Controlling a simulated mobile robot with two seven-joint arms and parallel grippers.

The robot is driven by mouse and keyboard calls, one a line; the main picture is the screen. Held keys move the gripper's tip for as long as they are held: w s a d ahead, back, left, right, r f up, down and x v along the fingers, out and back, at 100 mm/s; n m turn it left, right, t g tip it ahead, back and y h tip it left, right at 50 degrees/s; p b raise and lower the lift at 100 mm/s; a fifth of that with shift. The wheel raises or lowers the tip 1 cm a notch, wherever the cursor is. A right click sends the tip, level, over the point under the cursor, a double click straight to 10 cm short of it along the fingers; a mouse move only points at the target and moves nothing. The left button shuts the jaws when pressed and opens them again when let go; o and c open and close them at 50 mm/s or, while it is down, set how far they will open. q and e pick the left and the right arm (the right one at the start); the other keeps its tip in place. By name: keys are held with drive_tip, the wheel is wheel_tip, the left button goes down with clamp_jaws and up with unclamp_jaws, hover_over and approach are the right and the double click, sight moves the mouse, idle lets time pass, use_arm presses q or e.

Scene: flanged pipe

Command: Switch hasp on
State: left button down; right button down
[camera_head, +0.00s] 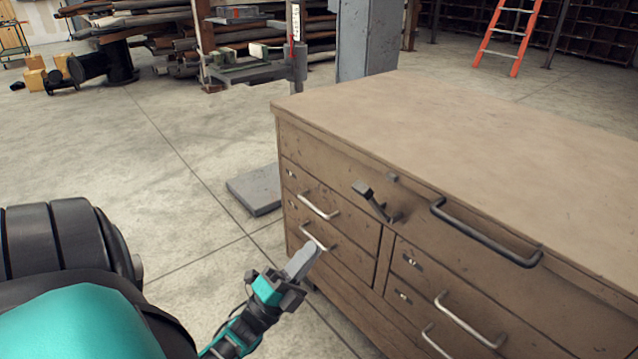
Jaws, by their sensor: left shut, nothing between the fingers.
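The hasp (376,202) is a dark metal lever on the front of the wooden drawer cabinet (460,130), near the top edge. It sticks out from the front, and its free end points up and to the left. A small dark block (392,177) sits on the cabinet front just above it. My left gripper (303,262) is shut and empty. In the picture it is below and left of the hasp, in front of the lower left drawer handle, apart from the hasp. I cannot tell whether it touches that handle. My right gripper is out of view.
A long dark handle (485,234) is right of the hasp. Silver drawer handles (318,207) line the front below. A grey plate (256,188) lies on the floor left of the cabinet. The cabinet top is bare. Open concrete floor is at left.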

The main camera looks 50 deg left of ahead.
use_arm(q)
approach(363, 183)
drive_tip(key=x, duration=0.4)
drive_tip(key=shift+w, duration=0.55)
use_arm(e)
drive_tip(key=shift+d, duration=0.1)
